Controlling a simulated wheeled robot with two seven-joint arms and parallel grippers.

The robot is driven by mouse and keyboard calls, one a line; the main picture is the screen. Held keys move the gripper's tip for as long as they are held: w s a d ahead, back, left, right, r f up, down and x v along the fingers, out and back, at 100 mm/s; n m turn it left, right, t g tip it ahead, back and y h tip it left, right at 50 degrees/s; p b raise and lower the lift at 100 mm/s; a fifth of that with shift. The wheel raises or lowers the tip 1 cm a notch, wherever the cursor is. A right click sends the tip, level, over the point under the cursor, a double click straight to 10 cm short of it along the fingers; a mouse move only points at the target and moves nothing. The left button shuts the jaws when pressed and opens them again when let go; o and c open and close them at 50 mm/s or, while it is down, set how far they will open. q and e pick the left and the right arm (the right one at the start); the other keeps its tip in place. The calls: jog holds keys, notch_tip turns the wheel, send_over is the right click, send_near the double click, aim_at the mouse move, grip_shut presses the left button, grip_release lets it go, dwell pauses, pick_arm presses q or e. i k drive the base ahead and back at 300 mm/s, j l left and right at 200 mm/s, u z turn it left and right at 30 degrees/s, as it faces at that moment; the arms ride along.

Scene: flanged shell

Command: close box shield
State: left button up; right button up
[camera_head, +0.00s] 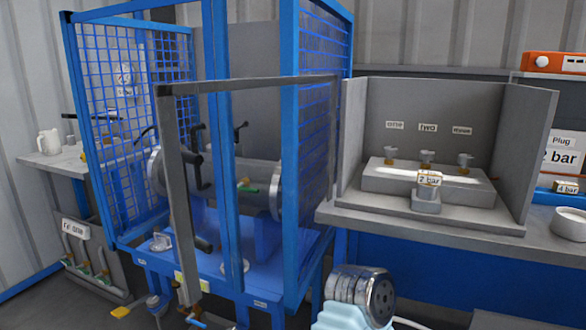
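The box is a blue-framed cage (289,150) with mesh sides, standing on a blue base. Its shield seems to be the dark grey frame (176,200), with one upright post in front of the cage and a top bar running right to about the cage's right side. I cannot tell how far it is swung from the opening. Inside the cage are a grey flanged shell (250,173) and dark handles. A metal round flange on a pale blue body, seemingly part of my arm, shows at the bottom centre. No gripper fingers show for either arm.
Right of the cage is a grey workbench (450,235) with a walled grey stand holding several taps. A white bowl (569,223) sits at the far right. A labelled grey box (85,255) with valves stands lower left. Small valves and fittings hang at the cage's lower front.

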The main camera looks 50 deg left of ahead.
aim_at(175, 160)
jog(key=k+j, duration=0.1)
jog(key=j, duration=0.4)
jog(key=k+j, duration=0.1)
jog(key=j, duration=0.4)
jog(key=k+j, duration=0.1)
jog(key=j, duration=0.4)
jog(key=k+j, duration=0.1)
jog(key=j, duration=0.4)
jog(key=k+j, duration=0.1)
jog(key=j, duration=0.4)
